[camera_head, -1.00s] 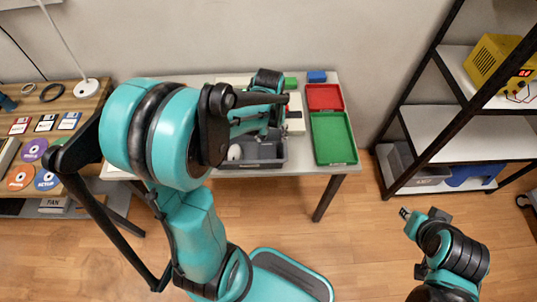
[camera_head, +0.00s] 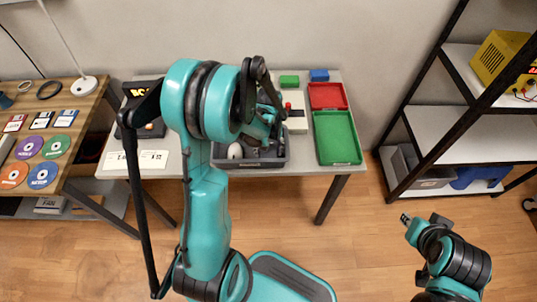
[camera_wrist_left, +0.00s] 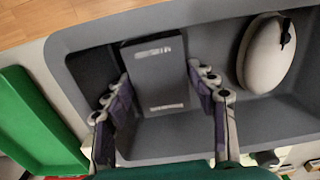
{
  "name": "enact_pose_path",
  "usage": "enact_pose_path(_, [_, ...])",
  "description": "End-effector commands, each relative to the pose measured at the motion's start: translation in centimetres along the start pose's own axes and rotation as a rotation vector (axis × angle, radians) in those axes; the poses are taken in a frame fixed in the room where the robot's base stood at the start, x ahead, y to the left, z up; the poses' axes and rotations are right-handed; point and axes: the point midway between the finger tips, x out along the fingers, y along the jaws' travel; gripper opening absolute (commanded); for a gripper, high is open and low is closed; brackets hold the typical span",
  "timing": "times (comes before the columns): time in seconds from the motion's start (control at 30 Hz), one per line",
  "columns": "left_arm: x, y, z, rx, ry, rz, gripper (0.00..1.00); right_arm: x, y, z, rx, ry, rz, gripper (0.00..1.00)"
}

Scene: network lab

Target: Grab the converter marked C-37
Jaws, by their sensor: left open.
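A dark grey box-shaped device (camera_wrist_left: 155,70) lies in the grey bin (camera_wrist_left: 85,28) in the left wrist view. Its pale markings are too blurred to read, so I cannot tell whether it is the C-37 converter. My left gripper (camera_wrist_left: 161,92) is open, with one finger on each side of this device; contact cannot be told. In the head view, the left arm reaches over the bin (camera_head: 222,164) on the table and hides much of the inside. My right gripper (camera_head: 422,217) is low at the right, away from the table, its jaws unclear.
A white rounded object (camera_wrist_left: 270,52) lies in the bin right of the device. A green tray (camera_head: 337,138) and a red tray (camera_head: 327,96) stand right of the bin. Labelled white cards (camera_head: 153,160) lie left. A shelf rack (camera_head: 432,178) stands at the right.

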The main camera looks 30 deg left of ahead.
Motion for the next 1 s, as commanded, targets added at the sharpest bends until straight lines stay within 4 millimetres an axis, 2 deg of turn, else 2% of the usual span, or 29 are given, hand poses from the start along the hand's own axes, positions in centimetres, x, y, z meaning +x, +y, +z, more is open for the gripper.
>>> enact_pose_path(0.13, [-0.2, 0.0, 0.0, 0.000, 0.000, 0.000, 0.54, -0.1, 0.0, -0.1, 0.000, 0.000, 0.000, 0.26])
enact_pose_path(0.3, [-0.2, 0.0, 0.0, 0.000, 0.000, 0.000, 0.13, -0.1, 0.0, -0.1, 0.000, 0.000, 0.000, 0.26])
enact_pose_path(0.53, [-0.3, 0.0, 0.0, 0.000, 0.000, 0.000, 0.13, -0.1, 0.0, -0.1, 0.000, 0.000, 0.000, 0.26])
enact_pose_path(0.63, [-1.1, 0.0, 0.0, 0.000, 0.000, 0.000, 0.13, -0.5, 0.0, -0.4, 0.000, 0.000, 0.000, 0.26])
enact_pose_path(1.0, [-8.4, 0.0, 0.0, 0.000, 0.000, 0.000, 0.13, -3.1, 0.0, -2.2, 0.000, 0.000, 0.000, 0.26])
